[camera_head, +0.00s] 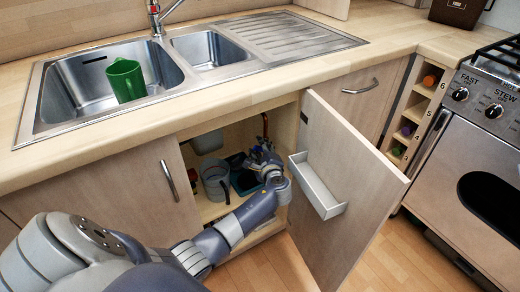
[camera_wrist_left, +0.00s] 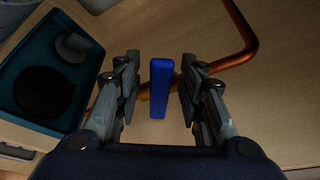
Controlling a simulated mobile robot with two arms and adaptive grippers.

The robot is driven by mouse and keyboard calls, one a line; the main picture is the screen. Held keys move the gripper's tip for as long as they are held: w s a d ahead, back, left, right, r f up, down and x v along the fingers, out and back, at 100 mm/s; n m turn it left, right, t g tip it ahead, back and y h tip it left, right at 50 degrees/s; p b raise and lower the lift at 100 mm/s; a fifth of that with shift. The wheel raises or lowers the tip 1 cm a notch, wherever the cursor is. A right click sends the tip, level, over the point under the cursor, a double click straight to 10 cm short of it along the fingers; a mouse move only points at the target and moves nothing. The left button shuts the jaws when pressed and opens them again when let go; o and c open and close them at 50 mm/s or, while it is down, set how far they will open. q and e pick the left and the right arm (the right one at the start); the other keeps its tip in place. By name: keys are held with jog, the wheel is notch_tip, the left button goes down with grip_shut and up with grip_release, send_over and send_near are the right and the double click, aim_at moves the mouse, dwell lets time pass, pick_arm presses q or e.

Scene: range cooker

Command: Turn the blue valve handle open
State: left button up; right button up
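The blue valve handle (camera_wrist_left: 161,88) shows in the left wrist view as an upright blue bar in front of a copper pipe (camera_wrist_left: 240,45). My left gripper (camera_wrist_left: 160,85) is open, with one finger on each side of the handle and a visible gap on both sides. In the head view my left arm reaches into the open cupboard under the sink, and the left gripper (camera_head: 262,160) is near the copper pipe (camera_head: 265,125) there. The handle cannot be made out in the head view. My right gripper is in neither view.
The open cupboard door (camera_head: 345,185) with a white tray (camera_head: 316,185) stands right of my arm. A grey bucket (camera_head: 215,182) and a teal tray (camera_wrist_left: 45,75) are inside the cupboard. A green mug (camera_head: 126,80) is in the sink. The cooker (camera_head: 475,150) stands at right.

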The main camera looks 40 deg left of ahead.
pick_arm(q)
jog(key=v, duration=1.2)
